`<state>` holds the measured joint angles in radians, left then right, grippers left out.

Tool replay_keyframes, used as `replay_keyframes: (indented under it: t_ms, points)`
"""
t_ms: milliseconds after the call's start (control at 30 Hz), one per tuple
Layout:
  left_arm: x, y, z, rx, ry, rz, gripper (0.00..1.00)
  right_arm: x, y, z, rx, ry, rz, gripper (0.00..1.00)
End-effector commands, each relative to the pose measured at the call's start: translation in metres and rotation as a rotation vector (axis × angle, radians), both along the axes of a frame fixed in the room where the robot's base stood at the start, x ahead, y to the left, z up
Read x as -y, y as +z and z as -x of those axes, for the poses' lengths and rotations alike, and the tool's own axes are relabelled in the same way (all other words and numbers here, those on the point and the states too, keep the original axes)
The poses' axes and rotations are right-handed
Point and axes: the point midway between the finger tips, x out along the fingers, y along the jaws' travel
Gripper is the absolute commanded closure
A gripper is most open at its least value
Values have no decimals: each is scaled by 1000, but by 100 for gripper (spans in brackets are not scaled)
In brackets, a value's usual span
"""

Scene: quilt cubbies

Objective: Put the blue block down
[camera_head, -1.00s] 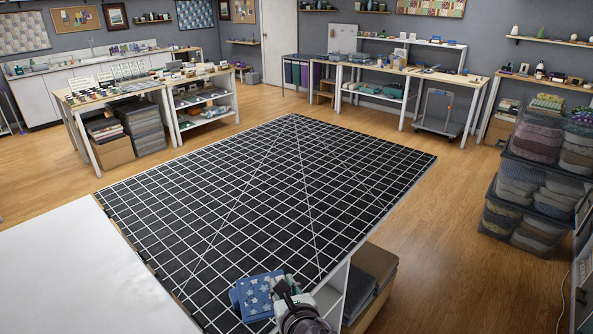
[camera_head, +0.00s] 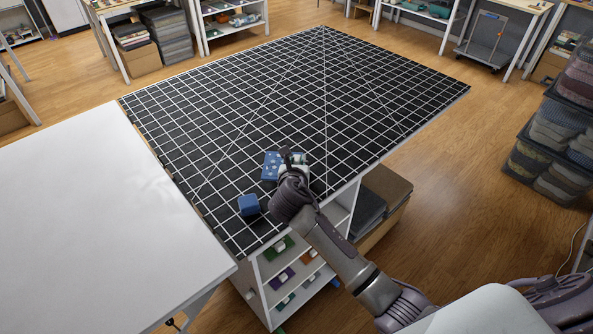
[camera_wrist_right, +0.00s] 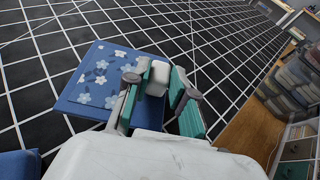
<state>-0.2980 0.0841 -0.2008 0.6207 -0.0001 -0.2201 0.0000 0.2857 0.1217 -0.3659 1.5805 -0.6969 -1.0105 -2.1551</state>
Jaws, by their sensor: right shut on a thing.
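The blue block (camera_head: 270,166) is a flat blue piece with pale flowers. It is at the near part of the black gridded mat (camera_head: 225,125); I cannot tell whether it touches the mat. In the right wrist view the block (camera_wrist_right: 95,85) shows a white knob (camera_wrist_right: 158,78) between the green finger pads. My right gripper (camera_head: 292,164) is over the block and shut on this knob. The gripper also shows in the wrist view (camera_wrist_right: 156,95), its body hiding the block's near side. My left gripper is not in view.
A white table (camera_head: 90,210) adjoins the mat's left side. Below the mat's near edge, shelves hold several coloured pieces with white knobs (camera_head: 280,248). The mat's far part is clear.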

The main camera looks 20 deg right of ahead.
Motion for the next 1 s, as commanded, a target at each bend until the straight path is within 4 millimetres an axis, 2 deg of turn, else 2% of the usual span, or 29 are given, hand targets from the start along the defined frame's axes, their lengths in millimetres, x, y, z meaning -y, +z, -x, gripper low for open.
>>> replay_keyframes:
  t_ms: [100, 233, 600, 633, 767, 1000]
  points:
    - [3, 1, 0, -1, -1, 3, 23, -1, -21, 1, -8, 0, -1, 100]
    - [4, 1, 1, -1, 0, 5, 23, 0, -35, 1, -4, 0, -1, 100]
    - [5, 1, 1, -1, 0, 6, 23, 0, -40, 1, -3, 0, 0, 100]
    - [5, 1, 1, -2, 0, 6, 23, 0, -40, 1, -3, 0, 0, 74]
    - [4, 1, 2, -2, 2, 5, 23, 0, -39, 1, -3, 0, 0, 53]
    - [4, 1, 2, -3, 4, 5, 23, 0, -39, 1, -3, 0, 0, 51]
